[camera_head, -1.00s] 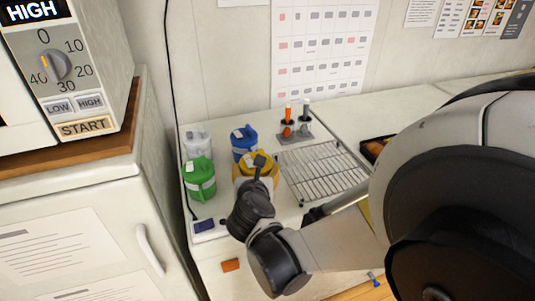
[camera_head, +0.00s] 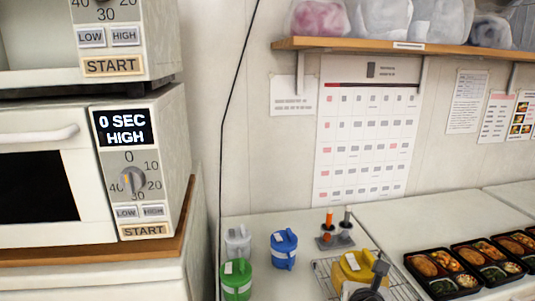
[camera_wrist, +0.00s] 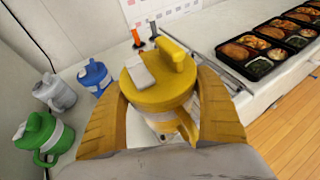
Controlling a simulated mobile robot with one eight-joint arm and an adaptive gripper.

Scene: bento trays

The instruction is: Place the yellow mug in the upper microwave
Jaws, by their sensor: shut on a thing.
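The yellow mug (camera_head: 352,266) has a lid and a handle. It also shows in the wrist view (camera_wrist: 160,92), upright between the two tan fingers of my gripper (camera_wrist: 163,118). My gripper is shut on the mug's sides. The head view shows the mug and part of my gripper at the bottom, in front of the wire rack. The upper microwave (camera_head: 125,62) is at the top left, partly cut off by the frame. Its pale front opening shows at the left, with no door seen across it in this crop.
The lower microwave (camera_head: 186,130) has its door shut and reads 0 SEC HIGH. Bento trays (camera_head: 440,273) line the right counter. A shelf (camera_head: 430,47) with bags hangs above.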

